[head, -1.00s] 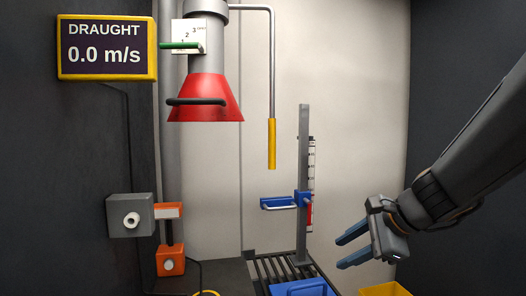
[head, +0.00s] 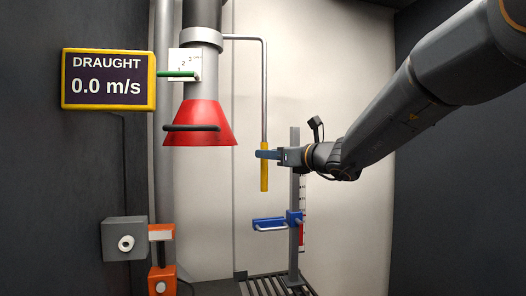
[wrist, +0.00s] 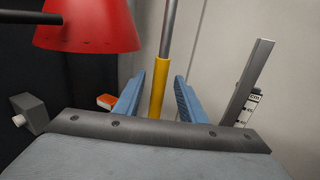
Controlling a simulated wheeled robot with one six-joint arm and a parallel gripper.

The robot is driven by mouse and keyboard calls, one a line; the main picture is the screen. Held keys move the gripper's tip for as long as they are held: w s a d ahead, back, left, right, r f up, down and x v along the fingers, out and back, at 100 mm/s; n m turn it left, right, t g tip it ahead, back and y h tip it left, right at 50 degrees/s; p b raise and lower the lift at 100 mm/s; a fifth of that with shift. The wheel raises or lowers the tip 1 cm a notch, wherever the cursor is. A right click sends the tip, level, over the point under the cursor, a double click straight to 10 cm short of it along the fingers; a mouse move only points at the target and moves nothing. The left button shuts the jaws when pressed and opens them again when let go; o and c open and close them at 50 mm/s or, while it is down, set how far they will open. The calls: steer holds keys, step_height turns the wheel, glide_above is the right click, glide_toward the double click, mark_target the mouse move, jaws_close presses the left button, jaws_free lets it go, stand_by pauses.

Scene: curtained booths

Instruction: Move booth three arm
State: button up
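A grey bent rod (head: 264,90) comes from the duct, turns down and ends in a yellow grip (head: 264,181). My gripper (head: 268,154) is at the upper part of this grip. In the wrist view my gripper (wrist: 158,95) is open, with the yellow grip (wrist: 159,88) upright between its blue fingers and a gap on each side. Whether the grip is fully within the fingers' depth I cannot tell. The red hood (head: 200,122) with a dark bar handle (head: 192,128) hangs left of the grip; it also shows in the wrist view (wrist: 95,28).
The draught display (head: 108,79) reads 0.0 m/s. A green lever (head: 178,74) sits by a numbered plate (head: 190,63). A grey post (head: 294,185) with a blue bracket (head: 268,224) stands below and behind my gripper. A grey box (head: 124,243) is at lower left.

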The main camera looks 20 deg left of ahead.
steer(key=shift+p+x, duration=0.5)
steer(key=shift+x, duration=1.25)
jaws_close()
